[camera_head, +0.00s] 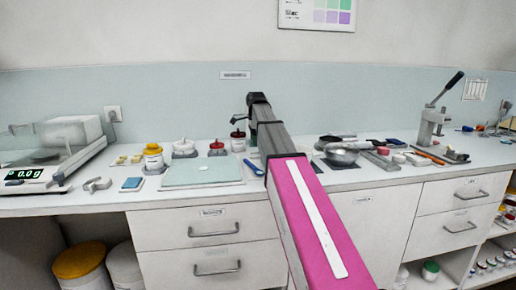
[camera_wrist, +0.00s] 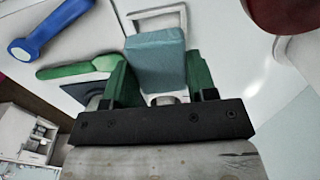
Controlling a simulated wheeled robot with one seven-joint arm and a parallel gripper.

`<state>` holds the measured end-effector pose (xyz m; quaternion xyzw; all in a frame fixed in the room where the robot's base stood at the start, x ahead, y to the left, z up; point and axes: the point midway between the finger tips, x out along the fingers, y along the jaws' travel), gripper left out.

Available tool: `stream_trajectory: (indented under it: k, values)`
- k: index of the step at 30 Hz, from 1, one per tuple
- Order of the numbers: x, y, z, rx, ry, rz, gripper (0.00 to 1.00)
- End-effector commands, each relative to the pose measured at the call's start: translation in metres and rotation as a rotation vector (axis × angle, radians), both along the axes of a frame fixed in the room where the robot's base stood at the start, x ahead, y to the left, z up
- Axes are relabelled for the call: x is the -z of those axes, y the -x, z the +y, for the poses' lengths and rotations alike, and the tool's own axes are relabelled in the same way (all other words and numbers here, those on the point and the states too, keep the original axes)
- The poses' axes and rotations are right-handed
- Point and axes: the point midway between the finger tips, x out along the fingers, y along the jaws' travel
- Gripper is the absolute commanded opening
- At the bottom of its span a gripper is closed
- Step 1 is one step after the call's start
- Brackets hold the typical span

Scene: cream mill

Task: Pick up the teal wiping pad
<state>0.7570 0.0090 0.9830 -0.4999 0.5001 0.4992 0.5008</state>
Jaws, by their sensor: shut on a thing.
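The teal wiping pad (camera_wrist: 156,58) is a soft-looking teal block in the wrist view. It sits between the two green fingers of my gripper (camera_wrist: 158,78), which is shut on it. The pad sticks out past the fingertips. In the head view my gripper (camera_head: 240,120) is a small dark shape at the far end of the arm, above the back of the counter. The pad cannot be made out there.
A blue-handled tool (camera_wrist: 48,30) shows at upper left in the wrist view. On the counter are a pale green mat (camera_head: 202,171), a blue block (camera_head: 132,183), lidded jars (camera_head: 184,148), a metal bowl (camera_head: 342,155), a scale (camera_head: 30,178) and a lever press (camera_head: 432,125).

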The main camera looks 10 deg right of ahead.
Motion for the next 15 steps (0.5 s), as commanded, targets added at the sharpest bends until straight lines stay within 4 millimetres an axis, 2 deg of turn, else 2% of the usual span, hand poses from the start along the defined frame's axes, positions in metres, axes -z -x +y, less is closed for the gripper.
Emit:
stream_trajectory:
  k: [1,6,15]
  values:
    - [-0.007,0.0,0.015,-0.006,-0.001,0.0,0.3]
    - [-0.028,0.0,0.05,-0.005,-0.001,-0.001,0.3]
    - [-0.054,0.001,0.094,-0.003,-0.001,0.0,0.3]
